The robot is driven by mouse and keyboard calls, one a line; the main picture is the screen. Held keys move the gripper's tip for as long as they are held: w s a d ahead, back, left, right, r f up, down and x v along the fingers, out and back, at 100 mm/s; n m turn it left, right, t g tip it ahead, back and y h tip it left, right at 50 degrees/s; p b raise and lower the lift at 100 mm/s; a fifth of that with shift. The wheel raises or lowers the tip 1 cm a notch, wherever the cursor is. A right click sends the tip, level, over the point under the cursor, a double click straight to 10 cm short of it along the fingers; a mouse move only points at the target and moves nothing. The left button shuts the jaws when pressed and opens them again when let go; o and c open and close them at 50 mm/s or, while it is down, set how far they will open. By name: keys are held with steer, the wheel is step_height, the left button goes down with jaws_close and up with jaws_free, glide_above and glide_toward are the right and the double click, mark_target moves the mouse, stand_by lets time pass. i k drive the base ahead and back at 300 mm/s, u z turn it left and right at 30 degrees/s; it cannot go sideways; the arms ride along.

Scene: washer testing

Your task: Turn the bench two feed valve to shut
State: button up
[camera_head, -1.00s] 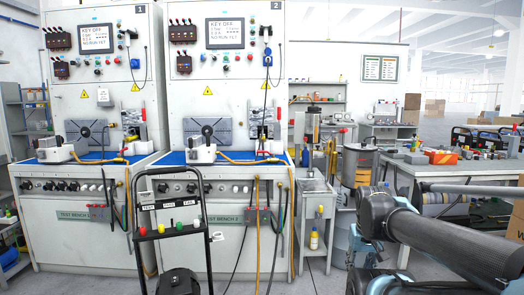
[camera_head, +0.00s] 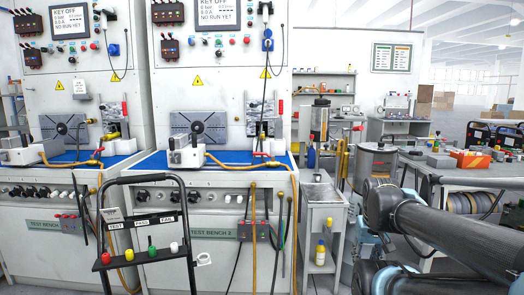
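Test bench 2 (camera_head: 200,205) stands left of centre, with a label plate (camera_head: 213,233) on its front. A small red handle (camera_head: 262,154) sits on the hose line at the right end of its blue top. A box with red levers (camera_head: 255,230) is on the lower front. Which of these is the feed valve, and its exact setting, I cannot tell. My arm (camera_head: 440,230) reaches in from the right, apart from the bench. My gripper is not recognisable in view.
A black cart (camera_head: 152,252) with coloured knobs stands before bench 2. Hoses (camera_head: 254,245) hang down its front. A grey side stand (camera_head: 322,215) and a metal drum (camera_head: 376,165) are to its right. Test bench 1 (camera_head: 45,210) adjoins on the left.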

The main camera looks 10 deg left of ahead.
mark_target(254, 153)
steer(key=i, duration=0.95)
steer(key=u, duration=0.2)
